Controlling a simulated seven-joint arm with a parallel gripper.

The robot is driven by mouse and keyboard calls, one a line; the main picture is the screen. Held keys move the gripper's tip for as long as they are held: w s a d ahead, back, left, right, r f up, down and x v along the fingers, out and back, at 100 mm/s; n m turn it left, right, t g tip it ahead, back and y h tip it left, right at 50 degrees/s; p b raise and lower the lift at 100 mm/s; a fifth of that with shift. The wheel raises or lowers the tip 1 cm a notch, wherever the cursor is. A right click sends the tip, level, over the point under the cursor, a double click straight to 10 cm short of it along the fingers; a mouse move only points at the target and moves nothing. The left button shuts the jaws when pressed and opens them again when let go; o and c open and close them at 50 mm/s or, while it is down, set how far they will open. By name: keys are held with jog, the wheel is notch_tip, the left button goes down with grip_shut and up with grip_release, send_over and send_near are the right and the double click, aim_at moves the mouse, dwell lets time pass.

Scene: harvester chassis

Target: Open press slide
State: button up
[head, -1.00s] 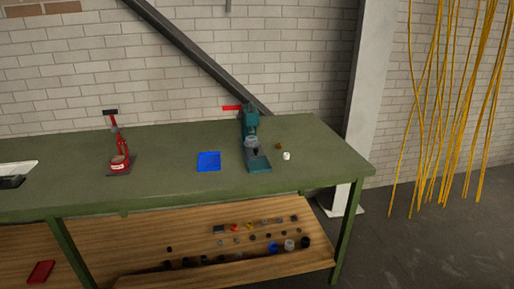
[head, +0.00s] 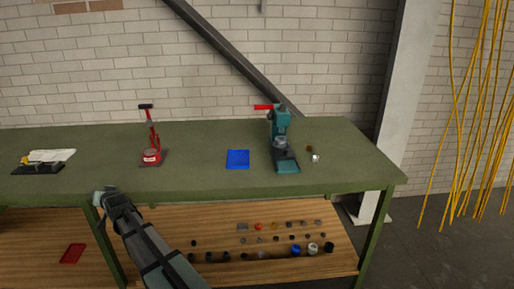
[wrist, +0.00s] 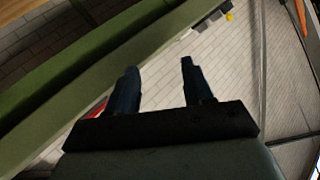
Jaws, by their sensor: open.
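A teal press (head: 282,138) with a red lever (head: 266,107) stands upright on the green bench, right of the middle in the head view. Its slide is too small to make out. A second press, red with a black handle (head: 151,140), stands further left on the bench. My gripper (head: 105,195) is at the front edge of the bench in the head view, well left of the teal press. The wrist view shows its two dark fingers (wrist: 158,80) apart with nothing between them.
A blue tray (head: 238,159) lies left of the teal press. Two small parts (head: 315,158) lie to its right. The green bench (head: 200,178) is clear at the front. A wooden lower shelf (head: 225,275) holds several small parts. A diagonal beam (head: 230,55) crosses the wall behind.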

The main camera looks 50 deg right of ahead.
jog(key=w+d+r+h, duration=0.1)
jog(key=w+d+r, duration=0.1)
jog(key=d+r, duration=0.65)
jog(key=s+d+g+h, duration=0.1)
jog(key=s+d+g, duration=0.1)
jog(key=d, duration=1.3)
jog(key=n+g+y, duration=0.3)
jog(key=n+g, duration=0.4)
jog(key=g, duration=0.1)
send_near(285, 149)
jog(key=x, duration=0.8)
jog(key=shift+f, duration=0.3)
grip_shut()
